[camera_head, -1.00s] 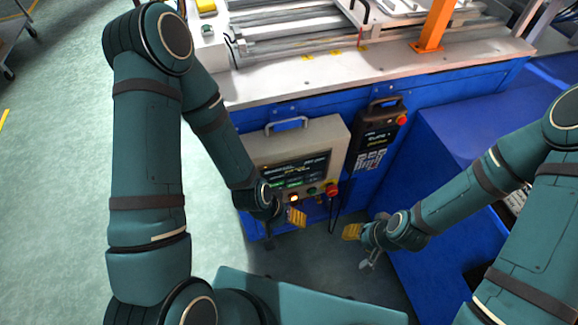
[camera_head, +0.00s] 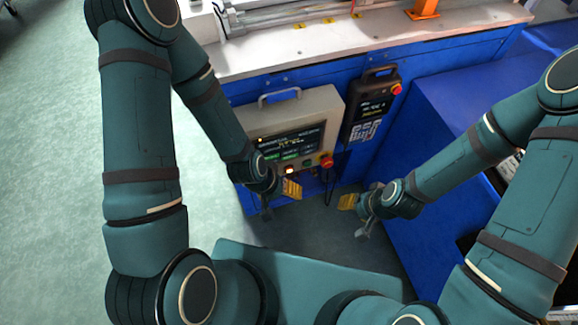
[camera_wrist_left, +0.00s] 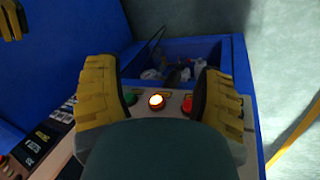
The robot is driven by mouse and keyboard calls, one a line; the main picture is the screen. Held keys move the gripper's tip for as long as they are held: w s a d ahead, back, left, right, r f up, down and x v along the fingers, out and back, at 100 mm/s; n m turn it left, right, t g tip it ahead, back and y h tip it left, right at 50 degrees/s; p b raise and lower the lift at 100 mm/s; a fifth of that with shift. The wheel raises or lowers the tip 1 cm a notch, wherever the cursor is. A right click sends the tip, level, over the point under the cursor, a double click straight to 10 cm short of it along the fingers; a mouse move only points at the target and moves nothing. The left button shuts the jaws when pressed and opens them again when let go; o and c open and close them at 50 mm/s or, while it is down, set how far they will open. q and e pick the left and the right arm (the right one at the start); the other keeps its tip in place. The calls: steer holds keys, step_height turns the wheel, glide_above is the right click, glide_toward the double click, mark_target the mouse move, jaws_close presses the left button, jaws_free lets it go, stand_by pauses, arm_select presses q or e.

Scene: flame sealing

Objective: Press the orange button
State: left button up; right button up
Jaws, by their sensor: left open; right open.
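The orange button (camera_head: 290,170) glows on the lower edge of the grey control panel (camera_head: 335,104), on the front of the blue machine. In the left wrist view the lit orange button (camera_wrist_left: 156,101) shows between the two yellow fingers of my left gripper (camera_wrist_left: 158,80). In the head view my left gripper (camera_head: 278,200) is open and empty, just in front of and below the button row; whether it touches the panel cannot be told. My right gripper (camera_head: 355,216) is open and empty, lower right of the panel.
A green button (camera_head: 307,163) and a large red button (camera_head: 327,161) sit right of the orange one. A black handheld controller (camera_head: 371,106) hangs right of the panel. A blue cabinet (camera_head: 425,135) stands on the right. Green floor (camera_head: 50,180) is free at left.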

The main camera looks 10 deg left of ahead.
stand_by(0.4)
arm_select(q)
jaws_close()
stand_by(1.2)
